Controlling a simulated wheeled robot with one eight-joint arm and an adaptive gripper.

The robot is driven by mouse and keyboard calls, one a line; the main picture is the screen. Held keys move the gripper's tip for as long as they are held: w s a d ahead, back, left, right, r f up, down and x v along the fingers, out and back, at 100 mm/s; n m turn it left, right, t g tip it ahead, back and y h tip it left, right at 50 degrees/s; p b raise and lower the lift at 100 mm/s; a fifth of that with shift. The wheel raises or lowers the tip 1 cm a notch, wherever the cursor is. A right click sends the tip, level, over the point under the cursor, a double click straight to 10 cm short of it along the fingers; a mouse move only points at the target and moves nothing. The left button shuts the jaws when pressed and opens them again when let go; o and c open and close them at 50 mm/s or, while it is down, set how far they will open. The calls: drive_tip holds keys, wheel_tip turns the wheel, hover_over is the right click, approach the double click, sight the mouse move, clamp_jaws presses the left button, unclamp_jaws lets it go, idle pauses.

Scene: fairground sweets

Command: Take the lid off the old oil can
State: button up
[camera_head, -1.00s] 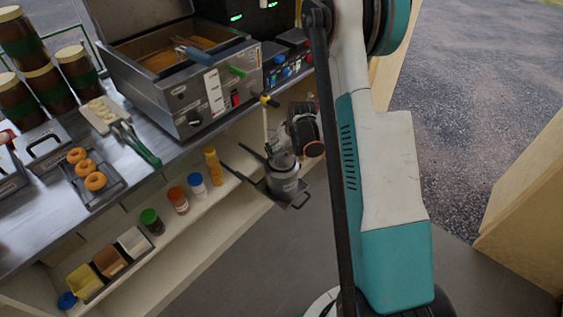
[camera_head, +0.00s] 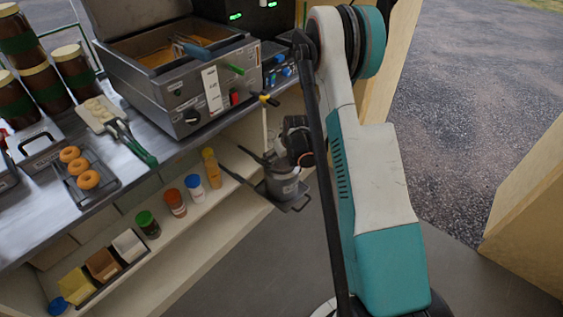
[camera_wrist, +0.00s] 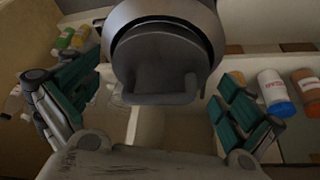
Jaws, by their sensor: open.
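The old oil can (camera_head: 283,188) is a grey cylinder with a label, standing upright on a dark tray with handles (camera_head: 300,207) beside the lower shelf. In the head view my gripper (camera_head: 297,150) is at the can's top and hides much of it. In the wrist view a dark round part with a loop-like grip, seemingly the lid (camera_wrist: 165,62), fills the top middle. My gripper (camera_wrist: 160,108) is open there, with one teal-padded finger on each side of it. I see no clear contact.
The metal fryer (camera_head: 178,85) and counter stand above and left of the can. Floor is clear in front of the shelf.

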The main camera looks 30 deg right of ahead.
drive_tip(key=c, duration=0.6)
drive_tip(key=shift+r, duration=0.1)
